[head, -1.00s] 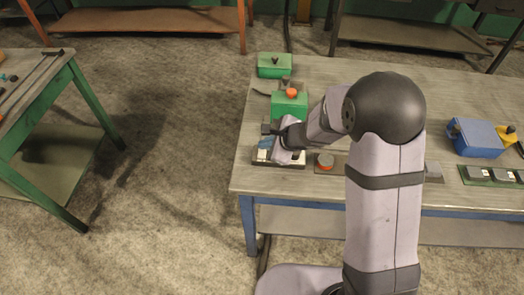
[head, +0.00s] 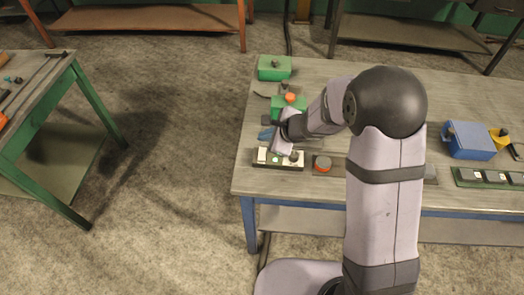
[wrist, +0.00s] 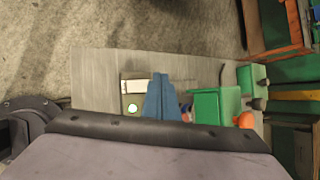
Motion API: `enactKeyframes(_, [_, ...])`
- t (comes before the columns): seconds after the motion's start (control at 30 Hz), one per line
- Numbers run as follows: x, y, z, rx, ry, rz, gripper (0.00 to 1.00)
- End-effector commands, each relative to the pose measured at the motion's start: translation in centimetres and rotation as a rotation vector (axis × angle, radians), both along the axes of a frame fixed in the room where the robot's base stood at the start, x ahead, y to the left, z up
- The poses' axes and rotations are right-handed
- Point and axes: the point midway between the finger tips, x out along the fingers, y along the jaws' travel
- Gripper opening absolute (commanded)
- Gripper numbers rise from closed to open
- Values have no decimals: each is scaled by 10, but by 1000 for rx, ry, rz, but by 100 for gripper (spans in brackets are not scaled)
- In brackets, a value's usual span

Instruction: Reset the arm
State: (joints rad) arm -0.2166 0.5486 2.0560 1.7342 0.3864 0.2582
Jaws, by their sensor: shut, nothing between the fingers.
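My gripper (head: 266,134) is above the left part of the workbench (head: 350,78), just behind a control panel. In the wrist view its blue fingers (wrist: 160,82) are together and empty, pointing over the bench. The panel (head: 266,164) has a pale block, a round green button and a dark knob. In the wrist view the green button (wrist: 132,109) looks lit, just left of the fingers. The fingers appear apart from the panel. My arm bends down from the right and hides part of the bench.
A green box with an orange button (head: 290,97) stands close behind my gripper; another green box (head: 274,68) is farther back. A blue box (head: 470,141) is at right. A green-framed table (head: 75,75) stands left across open floor.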

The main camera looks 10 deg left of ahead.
Motion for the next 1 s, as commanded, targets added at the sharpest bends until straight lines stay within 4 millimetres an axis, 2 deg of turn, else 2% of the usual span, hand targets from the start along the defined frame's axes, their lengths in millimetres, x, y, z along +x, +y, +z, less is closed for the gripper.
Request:
enactKeyframes(0.53, [0,0,2,-5,-6,9,0])
enactKeyframes(0.67, [-7,9,3,-17,-36,111,0])
enactKeyframes(0.77, [-23,13,-2,-55,-52,247,0])
enactKeyframes(0.87, [-54,14,-15,-111,-48,433,0])
enactKeyframes(1.0, [-117,2,-38,-192,-13,744,0])
